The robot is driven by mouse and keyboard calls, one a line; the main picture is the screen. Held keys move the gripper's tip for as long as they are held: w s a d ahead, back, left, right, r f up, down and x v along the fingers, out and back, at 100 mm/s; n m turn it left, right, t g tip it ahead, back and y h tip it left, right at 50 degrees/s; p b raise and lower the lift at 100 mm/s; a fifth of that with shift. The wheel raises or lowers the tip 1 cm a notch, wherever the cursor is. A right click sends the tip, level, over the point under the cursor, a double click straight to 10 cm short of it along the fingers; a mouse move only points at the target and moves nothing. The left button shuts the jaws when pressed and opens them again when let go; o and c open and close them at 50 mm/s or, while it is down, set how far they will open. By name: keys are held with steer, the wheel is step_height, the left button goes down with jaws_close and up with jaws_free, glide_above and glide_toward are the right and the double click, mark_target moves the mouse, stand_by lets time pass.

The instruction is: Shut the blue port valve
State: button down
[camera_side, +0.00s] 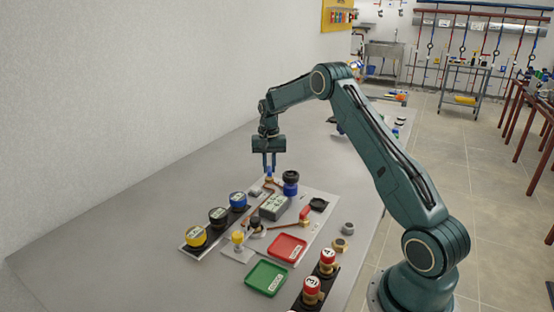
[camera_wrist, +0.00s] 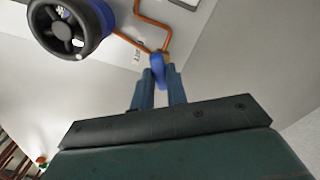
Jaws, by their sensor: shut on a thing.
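The blue port valve (camera_wrist: 157,66) shows in the wrist view as a small blue handle beside copper-coloured pipe. My gripper (camera_wrist: 160,72) is shut on this handle, with one finger on each side of it. In the side view my gripper (camera_side: 270,168) points straight down at the far end of the plate, and the blue valve (camera_side: 269,173) is small between its fingertips. The fingers hide part of the handle, and its exact turn angle is hard to tell.
A blue body with a black handwheel (camera_side: 290,180) stands close to the right of my gripper. Nearer are a grey box (camera_side: 274,206), a red-handled valve (camera_side: 305,213), a red tray (camera_side: 302,245) and a green tray (camera_side: 267,279). Yellow, black and blue-topped pieces (camera_side: 218,215) stand in a row at left.

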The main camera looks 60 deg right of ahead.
mark_target(269, 168)
steer(key=m, duration=0.6)
steer(key=shift+r+m, duration=0.1)
steer(key=shift+m, duration=0.2)
stand_by(0.4)
steer(key=c, duration=1.4)
jaws_free()
steer(key=shift+r, duration=0.1)
step_height(269, 168, up, 14)
steer(key=shift+f, duration=0.2)
